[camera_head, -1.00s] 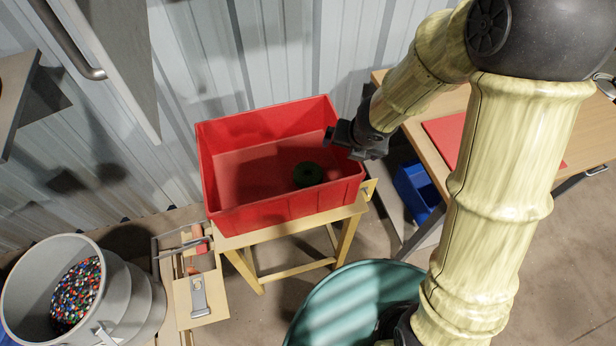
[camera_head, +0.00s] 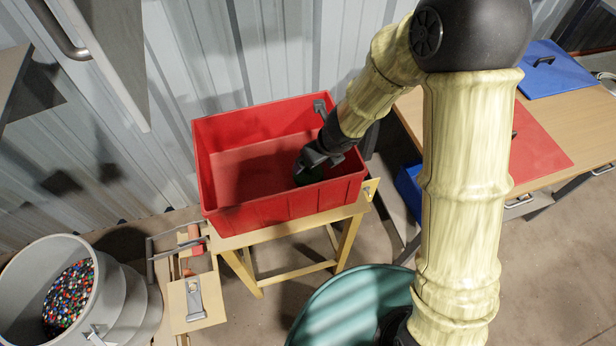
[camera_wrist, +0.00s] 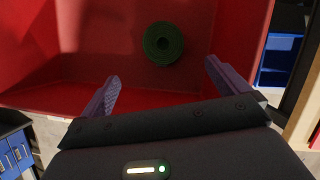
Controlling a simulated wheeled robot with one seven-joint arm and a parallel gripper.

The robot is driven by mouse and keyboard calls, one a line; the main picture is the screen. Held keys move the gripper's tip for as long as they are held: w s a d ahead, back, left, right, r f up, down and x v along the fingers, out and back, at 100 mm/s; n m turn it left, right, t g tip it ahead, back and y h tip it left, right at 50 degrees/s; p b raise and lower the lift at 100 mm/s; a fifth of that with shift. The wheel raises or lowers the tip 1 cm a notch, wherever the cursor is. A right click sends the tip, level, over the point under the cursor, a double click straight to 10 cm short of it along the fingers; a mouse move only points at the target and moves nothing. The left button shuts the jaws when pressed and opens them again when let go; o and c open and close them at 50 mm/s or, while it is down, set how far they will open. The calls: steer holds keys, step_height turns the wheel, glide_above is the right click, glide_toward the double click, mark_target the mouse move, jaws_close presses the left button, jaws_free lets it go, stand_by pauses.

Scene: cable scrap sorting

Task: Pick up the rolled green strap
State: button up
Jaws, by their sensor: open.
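The rolled green strap (camera_wrist: 177,51) is a dark green coil with a hole in its middle, lying on the floor of the red bin (camera_wrist: 28,98). In the head view, the strap (camera_head: 308,178) is mostly hidden behind my gripper (camera_head: 308,166), which reaches into the right part of the red bin (camera_head: 270,203). In the wrist view, my gripper (camera_wrist: 162,82) is open, with its two fingers wide apart and nothing between them. The strap is ahead of the fingertips, between their lines and nearer the right finger, and apart from them.
The bin stands on a wooden stand (camera_head: 290,232) against a corrugated wall, its walls close around my gripper. A wooden table (camera_head: 480,150) with a red mat (camera_head: 545,150) is at right. A grey bucket of colored bits (camera_head: 120,300) is at lower left, a green tub (camera_head: 345,300) below.

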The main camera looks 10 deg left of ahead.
steer(key=b, duration=0.4)
glide_above(309, 172)
steer(key=s+d, duration=0.1)
steer(key=s, duration=0.1)
steer(key=f, duration=0.8)
steer(key=shift+w, duration=0.2)
steer(key=shift+r, duration=0.1)
steer(key=b+x, duration=0.2)
steer(key=x, duration=0.1)
steer(key=b+x, duration=0.1)
steer(key=shift+s+d+f, duration=0.1)
steer(key=shift+d+f, duration=0.25)
steer(key=shift+a+f, duration=0.15)
steer(key=shift+f, duration=0.25)
steer(key=shift+r, duration=0.1)
steer(key=c, duration=1.1)
